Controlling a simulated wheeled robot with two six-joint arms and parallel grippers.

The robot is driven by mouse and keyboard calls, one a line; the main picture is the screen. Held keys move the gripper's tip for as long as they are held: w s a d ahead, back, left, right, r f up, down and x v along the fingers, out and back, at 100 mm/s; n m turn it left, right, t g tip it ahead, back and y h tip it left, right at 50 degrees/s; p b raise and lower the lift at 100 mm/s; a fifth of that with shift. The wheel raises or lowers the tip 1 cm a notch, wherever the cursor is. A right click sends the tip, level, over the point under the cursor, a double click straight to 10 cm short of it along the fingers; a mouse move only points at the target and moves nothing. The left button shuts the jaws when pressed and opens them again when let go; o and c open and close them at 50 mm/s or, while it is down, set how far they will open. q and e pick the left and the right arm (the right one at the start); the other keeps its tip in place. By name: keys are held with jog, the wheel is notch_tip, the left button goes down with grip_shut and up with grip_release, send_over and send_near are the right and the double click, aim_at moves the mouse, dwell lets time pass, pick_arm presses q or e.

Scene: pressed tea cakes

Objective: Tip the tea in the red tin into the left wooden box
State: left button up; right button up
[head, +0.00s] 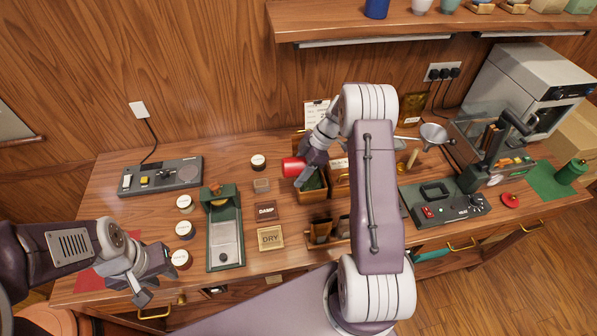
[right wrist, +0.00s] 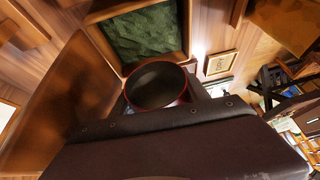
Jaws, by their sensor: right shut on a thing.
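My right gripper (head: 306,164) is shut on the red tin (head: 291,167), which lies on its side above the left wooden box (head: 313,196). In the right wrist view the tin (right wrist: 157,86) shows a round mouth with a red rim and a dark inside; I cannot tell whether tea is in it. Dark green tea (right wrist: 143,35) lies in a wooden box beyond the tin. The right wooden box (head: 340,186) stands beside the left one, partly behind my right arm. My left gripper (head: 158,281) is open and empty at the table's front left.
A green tray-like device (head: 225,240), DAMP (head: 266,211) and DRY (head: 270,238) plaques and several small round tins stand left of the boxes. A grey control panel (head: 160,177) lies at the back left. A press machine (head: 490,150) and a funnel (head: 433,133) stand at the right.

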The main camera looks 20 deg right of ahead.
dwell(0.8)
jog(key=shift+w+a+r, duration=0.15)
jog(key=shift+a, duration=0.2)
jog(key=a+r+m+t+h+b, duration=0.1)
jog(key=a+r+m, duration=0.2)
jog(key=a+r, duration=0.3)
jog(key=a+r+m+t, duration=0.2)
jog(key=a+r+m, duration=0.15)
jog(key=a, duration=0.45)
jog(key=s+d+f+m+t+h, duration=0.2)
jog(key=s+d+f+m+h, duration=0.1)
jog(key=d+m, duration=0.5)
jog(key=shift+s+d+f+h, duration=0.45)
jog(key=shift+s+f, duration=0.2)
jog(key=shift+f, duration=0.4)
jog(key=shift+m, duration=0.25)
